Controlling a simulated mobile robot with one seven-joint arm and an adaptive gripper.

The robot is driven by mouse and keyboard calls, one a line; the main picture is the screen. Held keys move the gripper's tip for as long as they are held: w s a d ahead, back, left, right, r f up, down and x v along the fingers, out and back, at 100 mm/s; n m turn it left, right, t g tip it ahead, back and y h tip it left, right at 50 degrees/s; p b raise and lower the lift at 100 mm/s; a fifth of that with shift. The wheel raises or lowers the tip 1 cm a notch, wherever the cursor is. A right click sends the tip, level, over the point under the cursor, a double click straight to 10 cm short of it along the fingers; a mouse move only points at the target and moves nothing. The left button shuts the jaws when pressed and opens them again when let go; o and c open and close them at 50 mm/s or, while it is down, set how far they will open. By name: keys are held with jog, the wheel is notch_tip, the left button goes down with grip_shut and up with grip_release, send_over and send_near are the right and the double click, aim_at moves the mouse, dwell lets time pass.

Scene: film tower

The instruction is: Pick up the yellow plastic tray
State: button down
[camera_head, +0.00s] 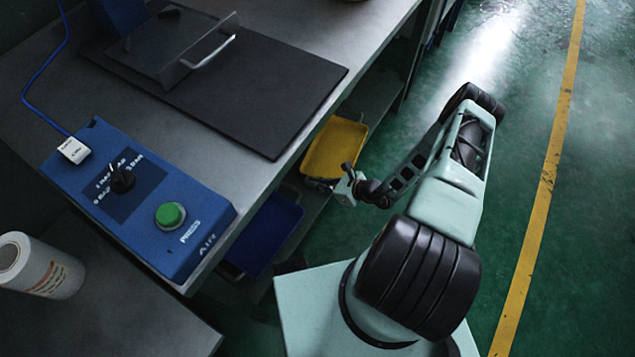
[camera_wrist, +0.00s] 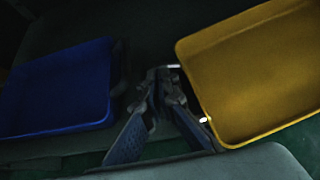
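The yellow plastic tray (camera_head: 336,147) lies on the shelf under the grey bench, its right side toward the aisle. It fills the right of the wrist view (camera_wrist: 255,75), where its left rim is clear and its far right end is cut off. My gripper (camera_head: 348,180) is just outside the tray's lower right corner in the head view. In the wrist view, my gripper (camera_wrist: 163,78) is left of the tray's rim. Its dark fingers draw close together at the far end. Shadow hides whether a gap is left between them or whether they touch the rim.
A blue tray (camera_head: 265,233) lies on the shelf near the yellow one. It also shows in the wrist view (camera_wrist: 60,88). The bench top (camera_head: 290,50) overhangs the shelf and holds a blue control box (camera_head: 140,200). The green aisle floor (camera_head: 520,130) on the right is clear.

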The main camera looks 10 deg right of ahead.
jog(key=shift+f, duration=0.1)
dwell(0.4)
jog(key=shift+r+p, duration=0.7)
jog(key=shift+r, duration=0.1)
jog(key=shift+f, duration=0.1)
jog(key=shift+d+b, duration=0.1)
jog(key=shift+b, duration=0.25)
